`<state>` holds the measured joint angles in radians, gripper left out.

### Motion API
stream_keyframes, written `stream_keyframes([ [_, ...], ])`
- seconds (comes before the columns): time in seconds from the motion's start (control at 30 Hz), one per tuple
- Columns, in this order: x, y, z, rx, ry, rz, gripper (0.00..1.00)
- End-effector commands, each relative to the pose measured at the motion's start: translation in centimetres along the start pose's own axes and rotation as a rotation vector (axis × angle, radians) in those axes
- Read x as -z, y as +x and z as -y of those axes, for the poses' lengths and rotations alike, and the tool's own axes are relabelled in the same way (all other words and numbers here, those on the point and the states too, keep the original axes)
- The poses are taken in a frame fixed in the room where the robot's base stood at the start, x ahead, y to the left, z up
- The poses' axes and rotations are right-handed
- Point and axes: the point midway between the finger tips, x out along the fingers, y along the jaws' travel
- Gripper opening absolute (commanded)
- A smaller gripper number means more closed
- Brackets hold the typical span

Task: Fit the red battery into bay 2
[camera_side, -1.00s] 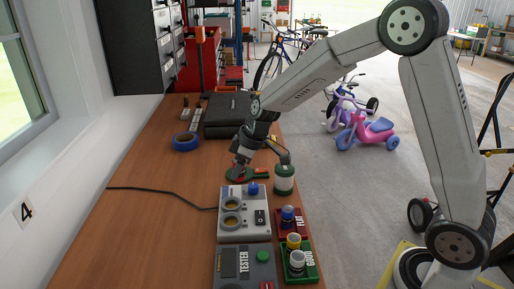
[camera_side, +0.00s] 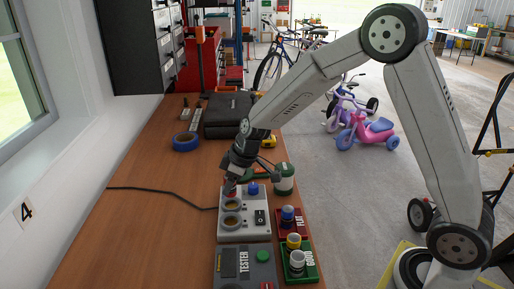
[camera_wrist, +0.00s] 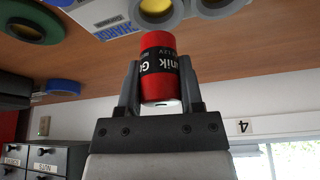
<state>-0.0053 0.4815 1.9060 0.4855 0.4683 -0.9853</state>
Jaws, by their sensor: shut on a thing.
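My gripper (camera_wrist: 160,88) is shut on the red battery (camera_wrist: 160,65), which has a black lettered band. In the side view, my gripper (camera_side: 231,186) is over the far left part of the grey charger (camera_side: 257,232), with a little red showing under it. The charger has two round bays in view, a farther bay (camera_side: 231,204) and a nearer bay (camera_side: 231,220), both looking empty. In the wrist view, the battery's far end overlaps one bay ring (camera_wrist: 178,12). I cannot tell whether it touches. Bay numbers are not readable.
A blue round part (camera_side: 253,189) stands at the charger's far right. The red FLAT tray (camera_side: 298,232) and green GOOD tray (camera_side: 312,272) hold batteries. The tester (camera_side: 232,270) is in front.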

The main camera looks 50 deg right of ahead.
Motion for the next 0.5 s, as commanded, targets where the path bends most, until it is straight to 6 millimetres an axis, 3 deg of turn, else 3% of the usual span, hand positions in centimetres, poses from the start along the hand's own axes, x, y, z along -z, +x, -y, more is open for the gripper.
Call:
stream_keyframes([
  [0.5,-1.2,2.9,0.0,-0.001,-0.001,-0.001,0.0],
])
